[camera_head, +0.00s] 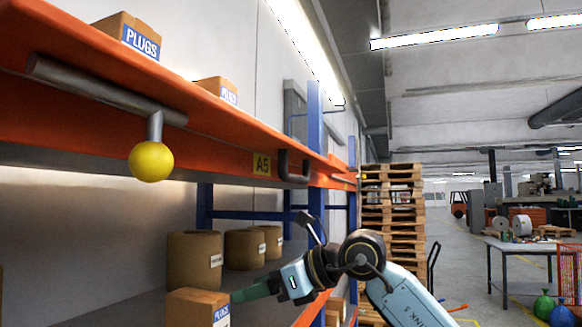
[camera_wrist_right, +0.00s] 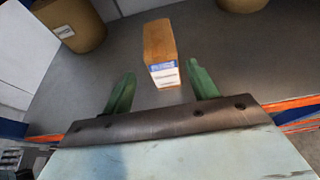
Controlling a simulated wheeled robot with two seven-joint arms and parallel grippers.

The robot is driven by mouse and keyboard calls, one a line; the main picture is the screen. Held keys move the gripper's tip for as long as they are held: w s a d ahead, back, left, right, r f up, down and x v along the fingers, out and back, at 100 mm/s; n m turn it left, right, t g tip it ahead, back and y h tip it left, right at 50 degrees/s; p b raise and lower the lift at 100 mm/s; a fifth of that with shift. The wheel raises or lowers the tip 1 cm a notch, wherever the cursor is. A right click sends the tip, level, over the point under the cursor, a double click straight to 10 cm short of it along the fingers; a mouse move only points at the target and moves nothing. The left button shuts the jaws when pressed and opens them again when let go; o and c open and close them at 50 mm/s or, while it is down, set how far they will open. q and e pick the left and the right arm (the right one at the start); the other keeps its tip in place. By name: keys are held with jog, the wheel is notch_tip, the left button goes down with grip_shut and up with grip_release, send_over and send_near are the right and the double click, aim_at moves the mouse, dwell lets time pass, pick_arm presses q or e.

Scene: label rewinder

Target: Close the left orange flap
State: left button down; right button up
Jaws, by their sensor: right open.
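A long orange panel (camera_head: 80,125) runs along the upper shelf at the left in the head view. It carries a grey bar with a yellow ball (camera_head: 151,162) hanging below it. I cannot tell surely whether this is the left flap or whether it is open. A dark handle (camera_head: 293,167) hangs farther along, beside the A5 label. My right gripper (camera_head: 247,292) reaches left over the lower shelf, below the panel and apart from it. My left gripper is out of view.
A small plugs box (camera_head: 195,308) stands on the lower shelf just beyond my right fingers; it also shows in the wrist view (camera_wrist_right: 158,40). Several brown round containers (camera_head: 194,260) stand behind. Boxes (camera_head: 128,35) sit above the panel. Pallets (camera_head: 392,210) are stacked beyond the shelf.

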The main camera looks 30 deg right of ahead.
jog(key=s+d+r+t+b, duration=0.1)
jog(key=b, duration=0.1)
jog(key=s+d+r+t+y+b, duration=0.1)
jog(key=d+b, duration=0.1)
jog(key=s+d+r+t+y+b, duration=0.1)
jog(key=s+d, duration=0.1)
jog(key=shift+d+r+b, duration=0.25)
jog(key=shift+r+b, duration=0.15)
jog(key=c, duration=0.7)
jog(key=s+d+r+t+y+b, duration=0.1)
jog(key=s, duration=0.1)
jog(key=s+d+r+t+b, duration=0.1)
jog(key=s+d+r, duration=0.1)
jog(key=s+d+r+t+y+b, duration=0.1)
jog(key=s+r+b, duration=0.1)
jog(key=s, duration=0.1)
jog(key=shift+d+r+y, duration=0.25)
jog(key=shift+d+y, duration=0.05)
grip_shut()
jog(key=w+a+r+p, duration=0.4)
jog(key=w+r+p, duration=0.1)
jog(key=r, duration=0.1)
jog(key=shift+w+a+r, duration=0.15)
jog(key=shift+w+r, duration=0.1)
jog(key=shift+r, duration=0.05)
jog(key=shift+s+d+r+g+p, duration=0.2)
jog(key=shift+s+r+g+p, duration=0.1)
jog(key=shift+p, duration=0.55)
